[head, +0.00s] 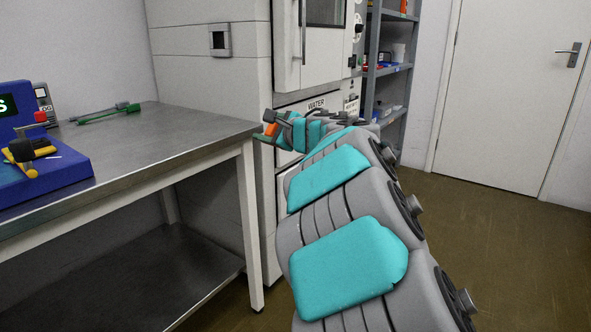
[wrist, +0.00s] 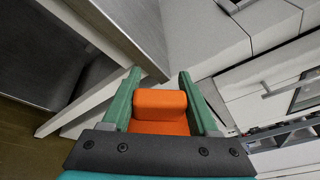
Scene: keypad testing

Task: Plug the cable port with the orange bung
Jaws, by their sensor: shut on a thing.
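The orange bung (wrist: 160,108) is between the two green fingers of my gripper (wrist: 160,76) in the wrist view, and the gripper is shut on it. In the head view the bung (head: 271,129) shows as a small orange patch at the end of my arm, by the table's right corner. A square grey frame with a dark centre, which looks like the cable port (head: 220,40), is on the side wall of the big grey cabinet. It is above and left of my gripper (head: 267,128), well apart from the bung.
A steel-topped table (head: 170,137) stands left, its corner close to my gripper. On it are a blue fixture (head: 60,175), a green tool (head: 105,113) and a small grey device (head: 43,102). The grey cabinet (head: 200,80) stands behind. Shelves (head: 392,70) and a door (head: 505,90) are right, with clear floor before them.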

